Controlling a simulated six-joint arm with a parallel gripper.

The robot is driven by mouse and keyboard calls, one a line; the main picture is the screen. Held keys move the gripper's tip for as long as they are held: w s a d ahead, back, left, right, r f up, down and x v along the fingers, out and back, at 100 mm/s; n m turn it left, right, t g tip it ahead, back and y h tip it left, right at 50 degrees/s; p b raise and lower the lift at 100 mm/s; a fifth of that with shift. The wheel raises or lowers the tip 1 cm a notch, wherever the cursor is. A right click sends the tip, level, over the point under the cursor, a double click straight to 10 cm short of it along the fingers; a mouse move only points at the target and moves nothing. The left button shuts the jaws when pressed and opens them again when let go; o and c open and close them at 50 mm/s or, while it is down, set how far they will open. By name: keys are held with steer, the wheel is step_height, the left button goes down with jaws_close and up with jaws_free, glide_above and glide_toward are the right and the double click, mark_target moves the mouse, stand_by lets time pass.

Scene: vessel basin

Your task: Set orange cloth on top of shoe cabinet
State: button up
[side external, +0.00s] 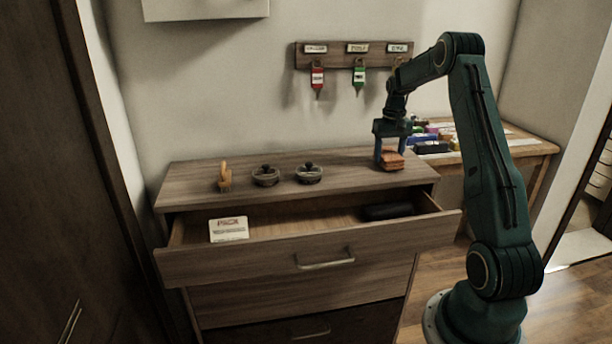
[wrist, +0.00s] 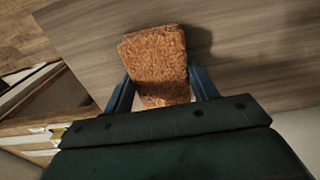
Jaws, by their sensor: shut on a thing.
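The orange cloth (side external: 391,160) is a small folded block with a rough orange-brown surface. It also shows large in the wrist view (wrist: 158,62). My gripper (side external: 390,154) is shut on it, with one finger on each side of the cloth in the wrist view (wrist: 160,90). The cloth is at the right end of the wooden top of the shoe cabinet (side external: 340,178). I cannot tell whether its underside touches the top or is slightly above it.
Two small round bowls (side external: 265,176) (side external: 309,174) and a small wooden item (side external: 224,178) stand on the cabinet top. The top drawer (side external: 300,262) is open, holding a white card (side external: 229,230) and a dark case (side external: 387,211). A key rack (side external: 355,55) hangs behind. A cluttered side table (side external: 520,148) stands right.

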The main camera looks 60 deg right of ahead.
mark_target(389, 154)
steer(key=shift+f, duration=0.2)
steer(key=o, duration=0.9)
steer(key=shift+o, duration=0.2)
steer(key=shift+r, duration=0.1)
step_height(389, 154, up, 12)
stand_by(0.7)
